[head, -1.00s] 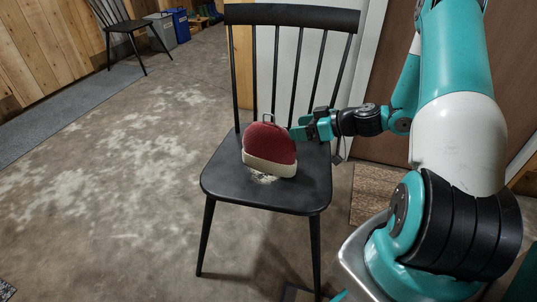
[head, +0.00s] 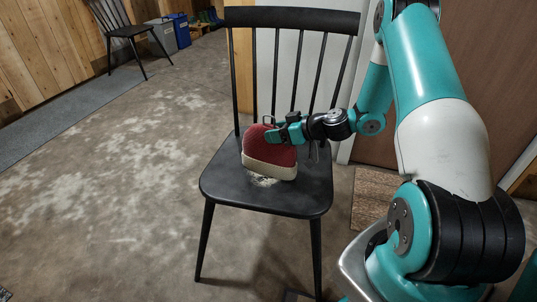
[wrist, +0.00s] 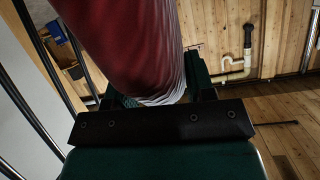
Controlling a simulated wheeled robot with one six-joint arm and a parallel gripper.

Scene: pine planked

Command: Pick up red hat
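The red hat (head: 268,153), with a cream band at its base, stands upright on the seat of the black chair (head: 220,186). My gripper (head: 278,130) reaches in from the right at the hat's upper right side and covers part of it. In the wrist view the red hat (wrist: 135,40) fills the space in front of my gripper (wrist: 158,90). Its near edge lies between the two fingers, which look spread apart. The right finger is close to the hat or touching it; the left finger is partly hidden behind the hat.
The chair's spindled backrest (head: 290,18) rises just behind the hat and gripper. A second black chair (head: 128,30) and grey and blue bins (head: 178,28) stand far back left. The concrete floor left of the chair is clear.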

